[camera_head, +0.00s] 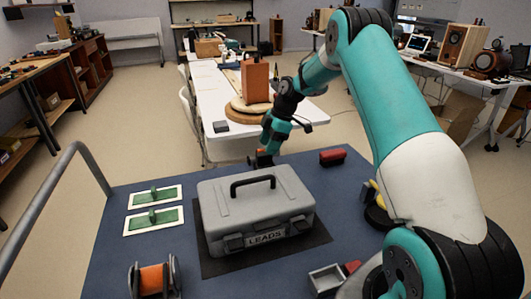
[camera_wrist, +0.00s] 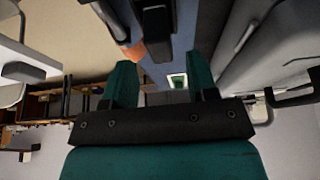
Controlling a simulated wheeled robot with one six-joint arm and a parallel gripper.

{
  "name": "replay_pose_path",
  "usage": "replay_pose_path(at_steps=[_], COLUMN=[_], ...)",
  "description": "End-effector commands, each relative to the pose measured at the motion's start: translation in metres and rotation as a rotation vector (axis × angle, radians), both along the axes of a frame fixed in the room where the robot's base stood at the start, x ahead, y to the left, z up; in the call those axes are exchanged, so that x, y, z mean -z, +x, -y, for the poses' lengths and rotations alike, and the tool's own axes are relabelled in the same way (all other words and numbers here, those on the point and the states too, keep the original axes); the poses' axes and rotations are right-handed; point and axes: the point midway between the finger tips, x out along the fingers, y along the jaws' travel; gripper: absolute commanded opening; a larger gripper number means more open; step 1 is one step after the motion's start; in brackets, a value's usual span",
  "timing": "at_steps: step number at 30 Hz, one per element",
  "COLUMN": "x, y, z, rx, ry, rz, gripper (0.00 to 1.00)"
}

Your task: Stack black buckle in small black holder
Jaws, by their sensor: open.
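My gripper (camera_wrist: 163,80) is open and empty, with two teal fingers apart in the wrist view. In the head view it hangs low beside the far edge of the blue table. A small black thing (camera_wrist: 155,20) with an orange part beside it (camera_wrist: 135,50) sits near the fingers at the blue table's edge. I cannot tell whether it is the buckle or the holder. A small dark block (camera_head: 221,126) lies on the white table's near edge, and it also shows in the wrist view (camera_wrist: 22,72). I cannot identify it surely either.
A grey "LEADS" case (camera_head: 258,210) stands mid-table, near my gripper. An orange spool (camera_head: 155,279) stands in front; a red block (camera_head: 332,157) lies at back right. The white table (camera_head: 215,100) holds a brown block (camera_head: 255,82).

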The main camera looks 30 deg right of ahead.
Motion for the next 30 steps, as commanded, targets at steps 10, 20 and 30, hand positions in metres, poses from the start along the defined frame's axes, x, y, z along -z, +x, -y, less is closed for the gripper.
replay_pose_path(at_steps=[10, 20, 30], x=[-0.066, -0.117, -0.187], y=[-0.007, -0.024, -0.212], z=[0.027, -0.04, -0.246], rx=[0.001, 0.065, 0.395], ry=[-0.001, 0.009, 0.029], rz=[0.003, -0.042, -0.237], gripper=[0.53, 0.53, 0.53])
